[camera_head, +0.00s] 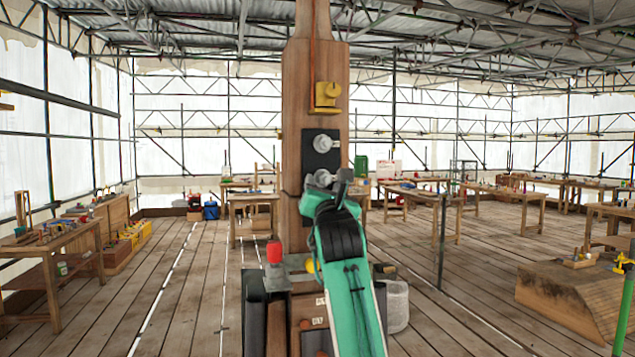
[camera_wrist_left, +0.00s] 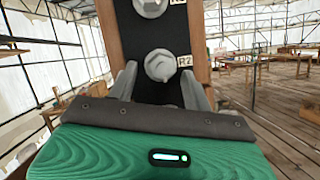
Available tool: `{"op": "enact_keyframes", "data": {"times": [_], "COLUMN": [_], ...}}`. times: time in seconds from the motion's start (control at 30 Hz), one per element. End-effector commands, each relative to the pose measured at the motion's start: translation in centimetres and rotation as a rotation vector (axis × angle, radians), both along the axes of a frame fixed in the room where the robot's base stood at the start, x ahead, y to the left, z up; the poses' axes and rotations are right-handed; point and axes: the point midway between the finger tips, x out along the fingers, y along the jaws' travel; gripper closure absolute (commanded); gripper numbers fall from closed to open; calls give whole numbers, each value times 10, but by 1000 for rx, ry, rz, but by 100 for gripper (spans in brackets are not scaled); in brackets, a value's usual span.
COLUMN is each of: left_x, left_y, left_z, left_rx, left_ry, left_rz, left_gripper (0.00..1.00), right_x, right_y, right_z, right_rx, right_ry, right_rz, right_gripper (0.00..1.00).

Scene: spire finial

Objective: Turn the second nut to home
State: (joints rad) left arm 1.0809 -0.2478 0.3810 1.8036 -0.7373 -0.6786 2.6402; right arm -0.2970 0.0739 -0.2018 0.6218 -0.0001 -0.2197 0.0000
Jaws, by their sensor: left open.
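A wooden spire post (camera_head: 300,90) stands upright in the middle of the head view with a dark plate (camera_head: 312,160) on its face. The plate carries an upper nut (camera_head: 321,142) and a lower nut (camera_head: 322,177), both silver-grey. In the left wrist view the lower nut (camera_wrist_left: 160,66) has a label reading R2 beside it, and the upper nut (camera_wrist_left: 150,5) is cut by the top edge. My left gripper (camera_head: 333,182) is open in front of the lower nut. Its fingers (camera_wrist_left: 160,78) stand apart, one on each side; I cannot tell whether they touch it. My right gripper is not in view.
A yellow bracket (camera_head: 326,97) sits on the post above the plate. A red-topped item (camera_head: 274,252) stands at the post's lower left. Workbenches (camera_head: 60,255) line the sides, and a large wooden block (camera_head: 575,295) lies at right. The plank floor (camera_head: 180,290) at left is mostly clear.

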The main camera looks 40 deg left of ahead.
Motion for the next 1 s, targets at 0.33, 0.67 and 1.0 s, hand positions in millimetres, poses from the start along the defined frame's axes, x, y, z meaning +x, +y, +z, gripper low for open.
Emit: {"op": "enact_keyframes", "data": {"times": [0.33, 0.67, 1.0], "left_x": [1, 1, 0], "left_y": [-2, -1, -1], "left_z": [1, 1, 2], "left_rx": [0, -1, 40], "left_ry": [0, 1, 49], "left_rz": [0, 0, -2], "left_gripper": [50, 94, 94], "right_x": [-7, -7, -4], "right_y": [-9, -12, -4], "right_z": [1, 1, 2], "right_rx": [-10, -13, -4], "right_ry": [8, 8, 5], "right_rz": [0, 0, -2], "right_gripper": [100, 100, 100]}}
